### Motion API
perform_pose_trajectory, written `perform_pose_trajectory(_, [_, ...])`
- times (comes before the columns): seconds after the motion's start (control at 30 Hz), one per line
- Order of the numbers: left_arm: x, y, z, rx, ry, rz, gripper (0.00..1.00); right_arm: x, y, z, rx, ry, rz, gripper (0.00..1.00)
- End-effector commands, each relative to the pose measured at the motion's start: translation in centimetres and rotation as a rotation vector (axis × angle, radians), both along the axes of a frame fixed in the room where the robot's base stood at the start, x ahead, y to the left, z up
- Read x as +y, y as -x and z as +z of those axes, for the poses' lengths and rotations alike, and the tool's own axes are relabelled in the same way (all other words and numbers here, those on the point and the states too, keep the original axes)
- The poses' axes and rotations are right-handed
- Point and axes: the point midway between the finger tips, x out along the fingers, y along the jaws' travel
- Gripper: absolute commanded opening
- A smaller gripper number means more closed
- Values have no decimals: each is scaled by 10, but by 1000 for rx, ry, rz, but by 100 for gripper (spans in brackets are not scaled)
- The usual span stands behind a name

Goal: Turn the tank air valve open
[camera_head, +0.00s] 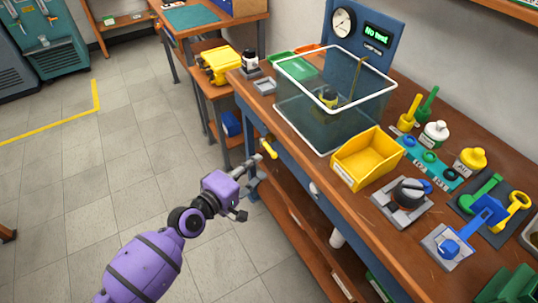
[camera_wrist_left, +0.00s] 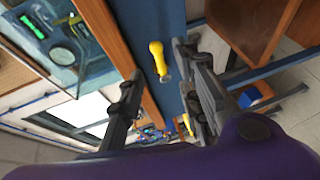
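A yellow valve handle (camera_head: 268,149), which I take to be the tank air valve, sticks out from the blue front side of the workbench, below the clear tank (camera_head: 335,105). My left gripper (camera_head: 254,178) is beside it, open and empty. In the left wrist view the yellow handle (camera_wrist_left: 157,58) shows between the two spread fingers (camera_wrist_left: 158,68), ahead of them against the blue panel. A gap shows on both sides of the handle. I cannot tell how far ahead it is. My right gripper is not in view.
The workbench (camera_head: 400,245) holds a yellow bin (camera_head: 366,158), a grey dial fixture (camera_head: 405,198), a gauge panel (camera_head: 365,30) and several coloured tools. A small shelf with a yellow object (camera_head: 219,65) stands at the bench's far end. The floor at left is clear.

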Motion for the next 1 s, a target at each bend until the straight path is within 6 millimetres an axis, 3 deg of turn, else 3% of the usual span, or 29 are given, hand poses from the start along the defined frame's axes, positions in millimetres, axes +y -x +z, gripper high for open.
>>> perform_pose_trajectory(0.5, [-36,-60,-10,0,9,0,32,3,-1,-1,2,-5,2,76])
perform_pose_trajectory(0.87, [-39,-66,-11,0,7,0,32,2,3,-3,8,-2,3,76])
perform_pose_trajectory(1.0, [-39,-66,-11,0,7,0,15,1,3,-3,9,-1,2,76])
